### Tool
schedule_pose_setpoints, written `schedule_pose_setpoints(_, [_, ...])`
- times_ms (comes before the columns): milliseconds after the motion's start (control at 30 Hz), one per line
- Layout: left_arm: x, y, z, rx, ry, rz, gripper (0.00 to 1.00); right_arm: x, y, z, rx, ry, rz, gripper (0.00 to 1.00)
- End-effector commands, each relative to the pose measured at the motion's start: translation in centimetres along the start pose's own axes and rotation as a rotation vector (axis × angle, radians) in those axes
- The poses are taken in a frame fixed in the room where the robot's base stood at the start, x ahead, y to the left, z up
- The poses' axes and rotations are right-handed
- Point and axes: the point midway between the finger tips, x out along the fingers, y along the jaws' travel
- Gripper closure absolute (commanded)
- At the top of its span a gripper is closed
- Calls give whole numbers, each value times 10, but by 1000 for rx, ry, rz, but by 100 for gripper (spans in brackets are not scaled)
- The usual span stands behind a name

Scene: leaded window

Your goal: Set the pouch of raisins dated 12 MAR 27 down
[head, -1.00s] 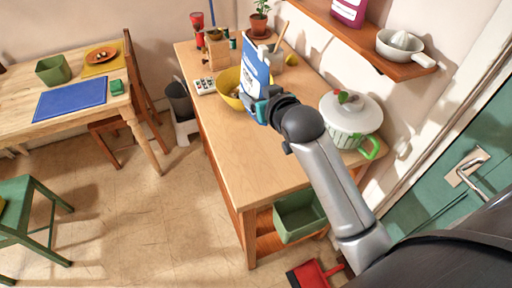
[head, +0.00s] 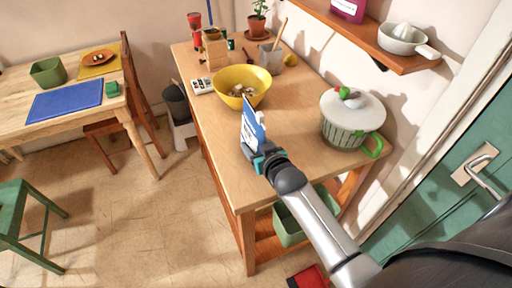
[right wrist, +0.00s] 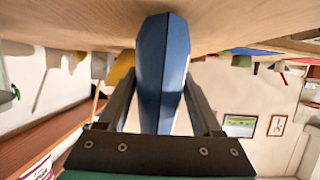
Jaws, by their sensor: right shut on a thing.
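A blue and white pouch (head: 251,124) is upright in the grip of my right gripper (head: 257,152), over the bare wooden counter in front of the yellow bowl. No date on it can be read. In the right wrist view the blue pouch (right wrist: 163,70) is between the two dark fingers, and its far end is at or very close to the counter surface (right wrist: 240,30). I cannot tell whether it touches. My left gripper is not in view.
The yellow bowl (head: 242,88) with things in it is behind the pouch. A white and green lidded pot (head: 350,118) stands to the right. A calculator-like white object (head: 202,86) lies at the left edge. The counter's front is clear.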

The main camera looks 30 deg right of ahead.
Motion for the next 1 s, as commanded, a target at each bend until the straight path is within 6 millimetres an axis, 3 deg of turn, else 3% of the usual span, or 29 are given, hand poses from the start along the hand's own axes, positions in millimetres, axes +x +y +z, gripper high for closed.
schedule_pose_setpoints(433, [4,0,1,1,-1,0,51,4,0,6,1,6,0,100])
schedule_pose_setpoints(467, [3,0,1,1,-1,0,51,4,0,7,1,2,0,30])
schedule_pose_setpoints(700, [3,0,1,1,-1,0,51,3,0,7,1,2,0,3])
schedule_pose_setpoints(1000, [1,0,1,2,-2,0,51,2,0,4,1,2,0,3])
